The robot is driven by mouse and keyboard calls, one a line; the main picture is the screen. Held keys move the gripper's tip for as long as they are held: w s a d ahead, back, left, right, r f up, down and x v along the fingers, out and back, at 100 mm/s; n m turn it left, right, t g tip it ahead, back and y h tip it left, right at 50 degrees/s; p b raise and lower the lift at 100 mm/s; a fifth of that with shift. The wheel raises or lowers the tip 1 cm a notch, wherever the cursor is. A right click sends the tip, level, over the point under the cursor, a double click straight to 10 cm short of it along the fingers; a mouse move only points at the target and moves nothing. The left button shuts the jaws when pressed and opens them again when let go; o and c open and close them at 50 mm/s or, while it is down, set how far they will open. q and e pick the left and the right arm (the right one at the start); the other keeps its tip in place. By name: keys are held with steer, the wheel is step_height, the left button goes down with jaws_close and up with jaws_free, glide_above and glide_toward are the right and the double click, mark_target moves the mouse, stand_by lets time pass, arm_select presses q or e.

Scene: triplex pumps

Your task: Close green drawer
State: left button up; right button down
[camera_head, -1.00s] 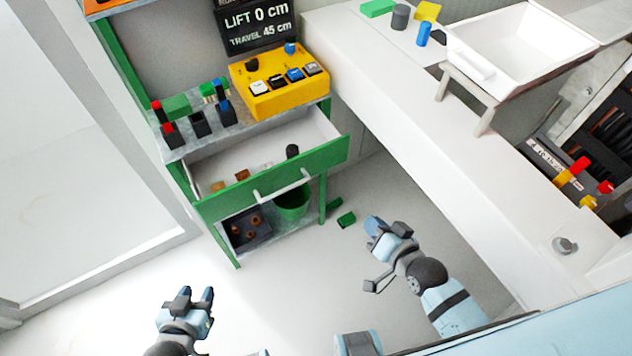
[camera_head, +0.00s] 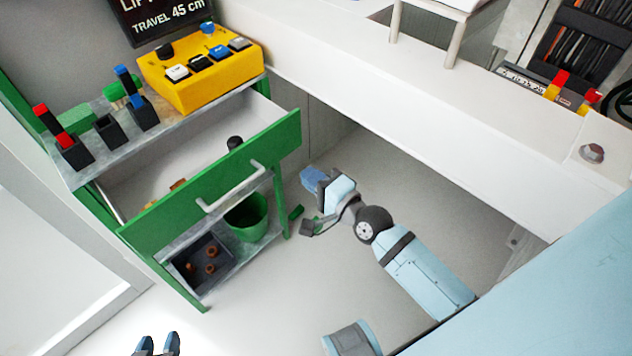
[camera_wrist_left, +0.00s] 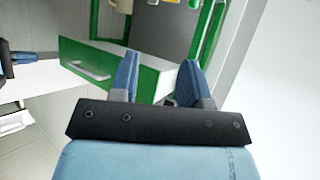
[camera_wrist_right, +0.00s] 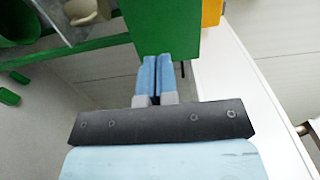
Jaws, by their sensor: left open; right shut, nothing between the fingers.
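The green drawer (camera_head: 176,209) is pulled out of the green-framed cabinet, with a pale handle (camera_head: 231,187) on its front. A dark round item and small brownish items lie inside. My right gripper (camera_head: 312,179) is shut and empty, low and to the right of the drawer front. In the right wrist view its closed fingers (camera_wrist_right: 155,72) point at a green panel (camera_wrist_right: 165,28), seemingly the drawer front; contact cannot be told. My left gripper (camera_head: 158,343) is open and empty at the bottom edge. In the left wrist view the drawer (camera_wrist_left: 115,66) shows beyond and between its fingers (camera_wrist_left: 158,82).
A yellow control box (camera_head: 203,66) and dark holders with coloured parts stand on the cabinet top. Below the drawer are a green bucket (camera_head: 247,218) and a dark tray (camera_head: 203,262). A white counter (camera_head: 420,90) bounds the right.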

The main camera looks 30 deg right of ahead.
mark_target(273, 149)
steer(key=b+x, duration=0.1)
steer(key=x, duration=0.8)
steer(key=shift+w+a+f, duration=0.1)
steer(key=shift+w, duration=0.2)
arm_select(q)
steer(key=shift+w+f, duration=0.1)
steer(key=shift+f, duration=0.05)
arm_select(e)
steer(key=shift+w, duration=0.1)
